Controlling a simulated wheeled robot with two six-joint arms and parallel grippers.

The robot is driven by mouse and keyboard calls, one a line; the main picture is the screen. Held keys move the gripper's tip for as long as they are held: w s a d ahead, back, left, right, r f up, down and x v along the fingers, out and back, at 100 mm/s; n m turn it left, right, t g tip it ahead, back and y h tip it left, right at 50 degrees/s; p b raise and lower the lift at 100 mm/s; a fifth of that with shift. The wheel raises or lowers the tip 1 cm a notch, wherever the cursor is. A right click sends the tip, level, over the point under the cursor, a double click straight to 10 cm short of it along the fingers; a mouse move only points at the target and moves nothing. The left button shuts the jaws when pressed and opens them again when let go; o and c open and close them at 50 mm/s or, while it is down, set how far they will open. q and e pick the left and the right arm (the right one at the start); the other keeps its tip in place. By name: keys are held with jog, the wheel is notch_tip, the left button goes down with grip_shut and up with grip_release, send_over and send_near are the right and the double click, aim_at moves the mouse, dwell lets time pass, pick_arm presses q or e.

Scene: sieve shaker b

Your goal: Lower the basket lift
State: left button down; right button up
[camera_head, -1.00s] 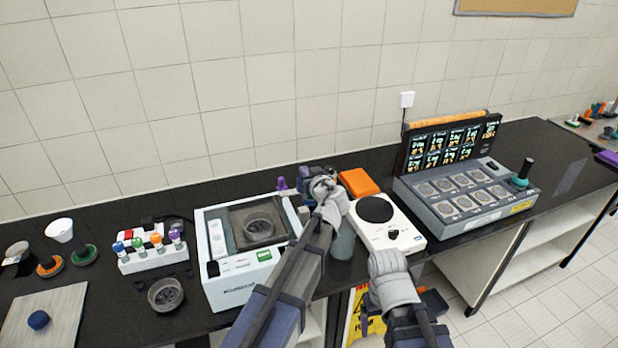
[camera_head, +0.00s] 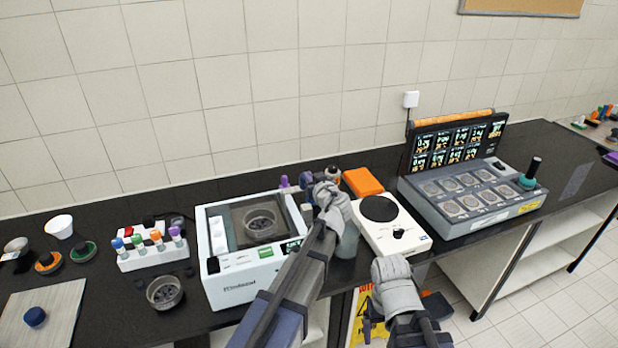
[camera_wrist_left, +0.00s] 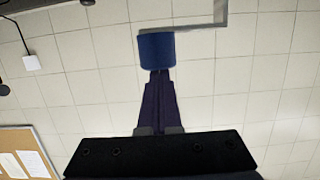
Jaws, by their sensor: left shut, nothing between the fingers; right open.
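The white bath-like machine (camera_head: 225,290) stands on the black bench at centre-left. A dark round basket (camera_head: 262,222) shows inside its open top. I cannot tell its exact height there. In the left wrist view, a blue block (camera_wrist_left: 156,50) sits at the end of a grey bar (camera_wrist_left: 205,26). My left gripper (camera_wrist_left: 157,78) is shut with nothing between its fingers, its tips right at the blue block; I cannot tell whether they touch. In the head view its fingers are mostly hidden behind my wrist. My right gripper (camera_head: 405,310) is open and empty in front of the bench edge.
A white hotplate (camera_head: 395,235) and an orange block (camera_head: 362,181) are right of my left arm. A grey multi-well unit (camera_head: 470,200) stands further right. A bottle rack (camera_head: 152,256) and a second round basket (camera_head: 165,292) are left of the machine.

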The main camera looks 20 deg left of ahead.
pick_arm(q)
notch_tip(320, 180, down, 7)
jog(key=b, duration=0.6)
jog(key=shift+f, duration=0.15)
pick_arm(e)
notch_tip(320, 180, down, 7)
pick_arm(q)
jog(key=s+d+r+p, duration=0.5)
jog(key=s+r+p, duration=0.1)
jog(key=s, duration=0.2)
jog(key=shift+d+r, duration=0.2)
jog(key=shift+r, duration=0.05)
pick_arm(e)
notch_tip(320, 180, up, 6)
jog(key=d, duration=0.1)
jog(key=shift+d, duration=0.2)
